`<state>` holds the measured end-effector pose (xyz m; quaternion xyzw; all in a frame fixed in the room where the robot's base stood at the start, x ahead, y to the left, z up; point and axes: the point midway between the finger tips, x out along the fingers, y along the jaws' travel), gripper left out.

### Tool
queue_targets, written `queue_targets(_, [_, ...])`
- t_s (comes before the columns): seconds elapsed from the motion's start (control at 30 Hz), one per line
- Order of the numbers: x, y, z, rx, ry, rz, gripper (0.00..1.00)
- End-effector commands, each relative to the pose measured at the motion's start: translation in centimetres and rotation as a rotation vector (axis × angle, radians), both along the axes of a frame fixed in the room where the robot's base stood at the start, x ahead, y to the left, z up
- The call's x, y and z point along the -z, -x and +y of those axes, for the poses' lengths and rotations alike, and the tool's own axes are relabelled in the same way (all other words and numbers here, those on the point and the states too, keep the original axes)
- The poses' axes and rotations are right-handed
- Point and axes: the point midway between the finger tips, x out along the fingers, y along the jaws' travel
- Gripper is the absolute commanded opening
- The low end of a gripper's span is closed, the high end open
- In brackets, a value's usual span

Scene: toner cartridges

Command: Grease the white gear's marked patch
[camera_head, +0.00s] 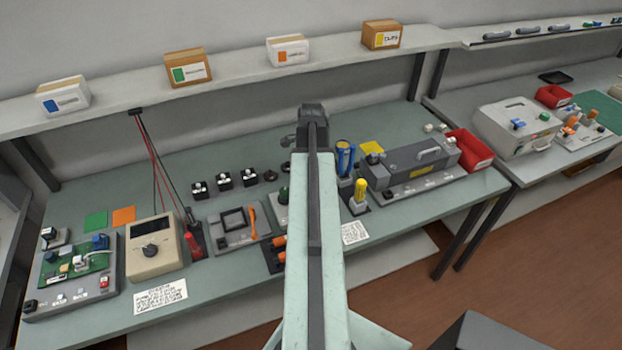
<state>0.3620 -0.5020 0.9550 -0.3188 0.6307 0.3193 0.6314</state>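My pale green arm rises through the middle of the view and ends in a dark joint. No gripper fingers can be made out there, and the arm hides part of the bench behind it. I cannot pick out a white gear or a marked patch at this size. A long grey cartridge-like unit (408,165) with a handle and a yellow label lies on a grey base on the right part of the bench. Left of it stand a yellow-topped tool (360,190) in a dark holder and blue-handled tools (345,158) in another holder. Which one carries grease is unclear.
A red bin (470,150) stands at the bench's right end. A beige meter (153,248), a green circuit board (77,265) and a grey fixture with an orange tool (253,220) lie left of my arm. A shelf with boxes (187,67) runs above.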

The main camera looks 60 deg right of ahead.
Motion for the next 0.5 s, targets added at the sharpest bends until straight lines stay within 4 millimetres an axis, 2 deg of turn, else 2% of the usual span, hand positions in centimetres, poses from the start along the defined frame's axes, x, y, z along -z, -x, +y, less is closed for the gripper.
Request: queue_targets(0.5, [0.03, 0.43, 0.51, 0.000, 0.000, 0.000, 0.00])
